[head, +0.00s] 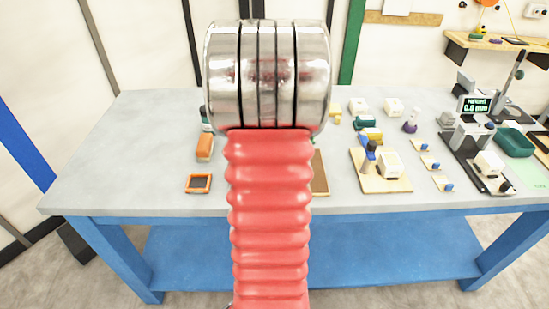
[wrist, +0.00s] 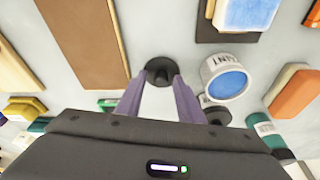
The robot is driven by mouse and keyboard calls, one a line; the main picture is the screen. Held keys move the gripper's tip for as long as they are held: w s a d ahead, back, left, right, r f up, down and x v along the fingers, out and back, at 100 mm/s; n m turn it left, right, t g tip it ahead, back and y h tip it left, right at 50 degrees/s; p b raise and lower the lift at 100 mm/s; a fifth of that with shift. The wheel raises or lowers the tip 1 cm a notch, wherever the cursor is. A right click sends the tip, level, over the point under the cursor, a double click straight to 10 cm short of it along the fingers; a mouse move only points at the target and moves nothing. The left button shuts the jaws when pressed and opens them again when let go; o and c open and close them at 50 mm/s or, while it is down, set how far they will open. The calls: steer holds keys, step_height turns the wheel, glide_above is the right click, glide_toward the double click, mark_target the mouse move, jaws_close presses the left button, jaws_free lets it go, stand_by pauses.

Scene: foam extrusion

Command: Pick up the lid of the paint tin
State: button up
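In the wrist view the paint tin (wrist: 225,78) is a white cylinder marked PAINT, with a round blue top face. A dark round disc with a raised middle (wrist: 160,69), which looks like the lid, lies on the table left of the tin. My gripper (wrist: 159,79) has its two purple fingers apart with nothing held. The disc shows at and just beyond the fingertips; I cannot tell the height gap. In the head view my arm hides the middle of the table, and I cannot make out tin, lid or gripper.
A second dark round piece (wrist: 213,113) lies by the right finger. A brown board (wrist: 85,35) is left; an orange block (wrist: 296,94) is right. In the head view, an orange-framed item (head: 198,183) and instruments (head: 480,140) stand on the grey table (head: 110,160); its left end is clear.

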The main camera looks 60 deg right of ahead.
jaws_close()
steer(key=shift+r, duration=0.15)
step_height(320, 180, up, 10)
stand_by(0.8)
steer(key=shift+s, duration=0.1)
stand_by(0.4)
